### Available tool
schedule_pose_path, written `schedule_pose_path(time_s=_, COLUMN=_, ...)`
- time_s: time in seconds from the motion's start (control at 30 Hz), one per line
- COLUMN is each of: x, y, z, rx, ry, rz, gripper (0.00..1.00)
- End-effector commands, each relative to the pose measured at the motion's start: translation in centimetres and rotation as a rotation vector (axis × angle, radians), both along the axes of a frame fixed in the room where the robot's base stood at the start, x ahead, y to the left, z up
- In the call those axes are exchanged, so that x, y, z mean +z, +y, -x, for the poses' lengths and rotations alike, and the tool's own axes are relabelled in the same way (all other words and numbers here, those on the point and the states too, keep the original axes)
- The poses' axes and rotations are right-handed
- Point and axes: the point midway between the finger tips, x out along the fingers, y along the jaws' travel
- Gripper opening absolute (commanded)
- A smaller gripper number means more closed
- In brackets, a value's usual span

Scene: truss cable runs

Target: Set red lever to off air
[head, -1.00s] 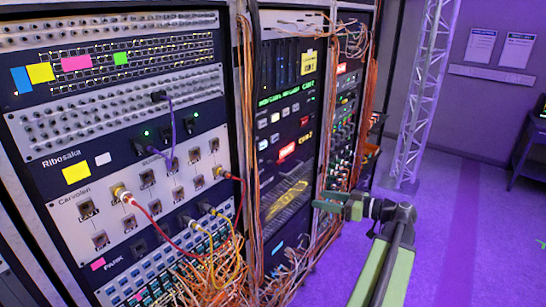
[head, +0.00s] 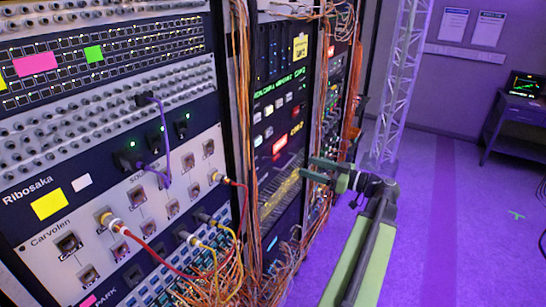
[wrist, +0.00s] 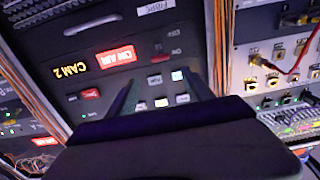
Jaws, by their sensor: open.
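The sign also shows in the head view (head: 279,144). My gripper (wrist: 160,82) is open and empty, its two fingers spread before the panel's white buttons (wrist: 161,102). In the head view my gripper (head: 310,168) is at the right of this rack, apart from the red part.
Orange cables (head: 243,120) hang between the racks, and tangled cables lie at their foot. A patch rack (head: 110,160) stands at the left. A truss column (head: 392,90) stands behind my arm. A desk with a monitor (head: 526,86) is at the far right. The purple floor is clear there.

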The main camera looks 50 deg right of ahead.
Motion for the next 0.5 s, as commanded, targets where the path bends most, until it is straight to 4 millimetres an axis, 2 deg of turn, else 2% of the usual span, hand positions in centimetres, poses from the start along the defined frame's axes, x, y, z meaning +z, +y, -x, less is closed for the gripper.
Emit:
schedule_pose_path(time_s=0.03, x=0.0, y=0.4, z=-1.4, rx=0.004, ry=0.000, rz=0.000, gripper=0.60)
schedule_pose_path(time_s=0.3, x=0.0, y=2.2, z=-8.2, rx=0.006, ry=0.000, rz=0.000, gripper=0.60)
schedule_pose_path(time_s=0.5, x=0.0, y=3.1, z=-12.0, rx=0.006, ry=0.000, rz=0.000, gripper=0.60)
